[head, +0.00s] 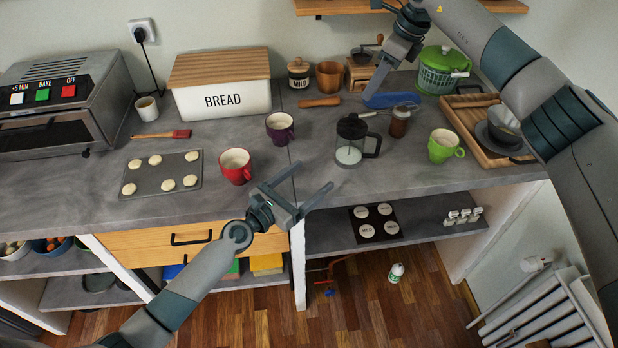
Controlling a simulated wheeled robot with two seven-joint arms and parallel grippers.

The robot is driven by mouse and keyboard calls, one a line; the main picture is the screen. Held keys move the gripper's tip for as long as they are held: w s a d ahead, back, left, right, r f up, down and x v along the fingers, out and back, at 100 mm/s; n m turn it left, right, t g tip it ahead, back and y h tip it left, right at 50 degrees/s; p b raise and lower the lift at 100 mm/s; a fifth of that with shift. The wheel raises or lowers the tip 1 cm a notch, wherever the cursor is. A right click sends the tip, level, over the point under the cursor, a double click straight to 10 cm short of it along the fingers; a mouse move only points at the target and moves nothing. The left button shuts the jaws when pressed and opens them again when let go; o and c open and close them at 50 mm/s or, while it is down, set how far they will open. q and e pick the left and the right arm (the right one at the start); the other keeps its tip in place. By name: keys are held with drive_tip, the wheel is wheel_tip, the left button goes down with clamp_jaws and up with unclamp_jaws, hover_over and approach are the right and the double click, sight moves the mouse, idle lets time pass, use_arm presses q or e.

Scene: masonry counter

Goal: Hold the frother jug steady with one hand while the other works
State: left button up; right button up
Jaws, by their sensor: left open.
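The frother jug (351,141), clear with a black lid and black handle, stands upright on the grey counter, with something white in its bottom. Its handle points right. My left gripper (316,175) is open and empty at the counter's front edge, to the left of and nearer than the jug, apart from it. My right gripper (374,92) points down at the back of the counter, behind and above the jug. I see it side-on, so whether its fingers are open or shut is unclear.
A purple mug (280,128) and a red mug (235,167) stand left of the jug. A brown jar (399,123) and a green mug (444,146) stand to its right. A blue item (391,101) lies by my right gripper. A wooden tray (463,124) sits at the right.

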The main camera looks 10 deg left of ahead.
sight(349, 146)
use_arm(q)
drive_tip(key=shift+w+d, duration=0.1)
drive_tip(key=x, duration=1.7)
drive_tip(key=c, duration=1.4)
drive_tip(key=shift+c, duration=0.2)
